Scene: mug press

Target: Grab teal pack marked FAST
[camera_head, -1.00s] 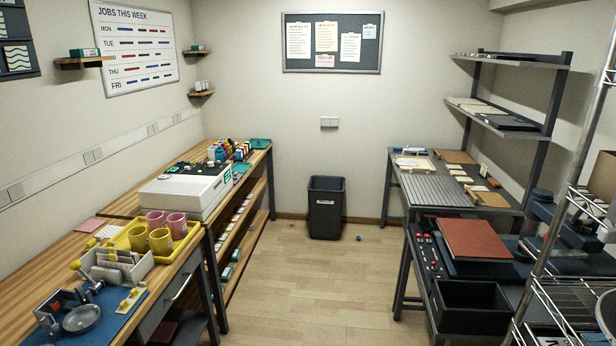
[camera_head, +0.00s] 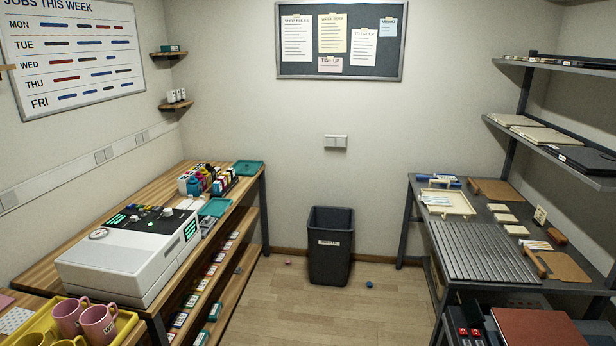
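No pack with a readable FAST mark shows. Small teal-green packs stand on the lower shelves of the left bench, one (camera_head: 215,308) near the front end of a row and another (camera_head: 201,338) below it. Their labels are too small to read. Another teal-green box (camera_head: 170,48) sits on the upper small wall shelf at the back left. Neither of my grippers is in view.
A white machine (camera_head: 130,255) and a yellow tray (camera_head: 125,322) with mugs stand on the left bench (camera_head: 40,270). A dark bin (camera_head: 331,250) stands by the back wall, with small balls on the floor beside it. A dark bench (camera_head: 480,255) is right. The middle floor is clear.

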